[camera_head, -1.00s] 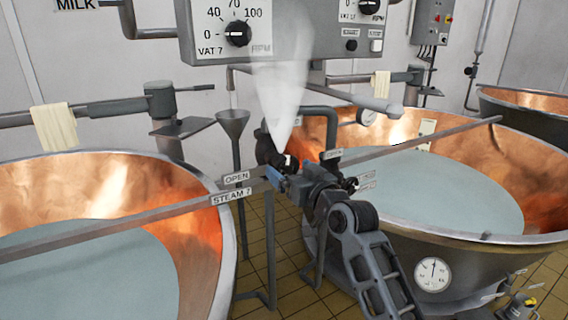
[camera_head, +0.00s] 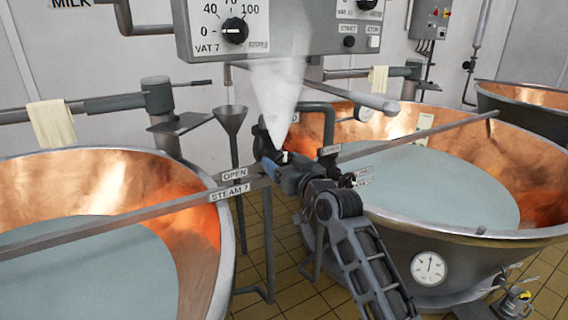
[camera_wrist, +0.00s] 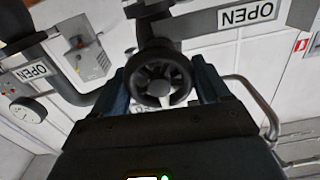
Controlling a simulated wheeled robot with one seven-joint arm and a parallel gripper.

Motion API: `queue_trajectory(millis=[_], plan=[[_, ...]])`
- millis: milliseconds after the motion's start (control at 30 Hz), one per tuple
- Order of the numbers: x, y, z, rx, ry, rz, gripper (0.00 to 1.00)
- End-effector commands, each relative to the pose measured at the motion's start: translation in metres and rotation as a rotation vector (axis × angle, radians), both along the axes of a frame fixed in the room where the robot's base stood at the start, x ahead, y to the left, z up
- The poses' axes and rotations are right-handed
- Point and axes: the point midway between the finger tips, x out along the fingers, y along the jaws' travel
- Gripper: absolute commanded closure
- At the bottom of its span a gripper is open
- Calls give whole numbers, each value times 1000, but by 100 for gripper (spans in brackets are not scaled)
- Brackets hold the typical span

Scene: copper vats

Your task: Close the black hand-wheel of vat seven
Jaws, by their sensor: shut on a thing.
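The black hand-wheel (camera_wrist: 160,72) sits between the two fingers of my gripper (camera_wrist: 160,92) in the wrist view. The fingers are shut on it from both sides. In the head view my gripper (camera_head: 272,165) reaches to the wheel at the steam valve, between the two nearer vats, and mostly hides the wheel. A white plume of steam (camera_head: 277,92) rises from the valve. The label "STEAM 7" (camera_head: 229,192) and an "OPEN" label (camera_head: 234,174) are on the bar to the left of my gripper.
Copper vats stand at left (camera_head: 110,185) and right (camera_head: 500,165), filled with pale liquid. A grey control box (camera_head: 262,28) marked "VAT 7" hangs above the steam. A grey funnel (camera_head: 231,118) stands left of the valve. A long bar (camera_head: 130,222) crosses both vats.

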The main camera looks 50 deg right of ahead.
Motion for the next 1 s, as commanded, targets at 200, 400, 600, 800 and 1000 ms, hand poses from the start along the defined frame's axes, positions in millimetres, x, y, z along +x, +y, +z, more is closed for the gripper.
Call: queue_trajectory(millis=[200,400,600,800,1000], plan=[[0,0,0,12,-3,0,55],[0,1,2,162,-46,2,55],[0,-1,0,251,-71,1,55],[0,-1,0,252,-73,1,55],[0,-1,0,251,-72,1,9]])
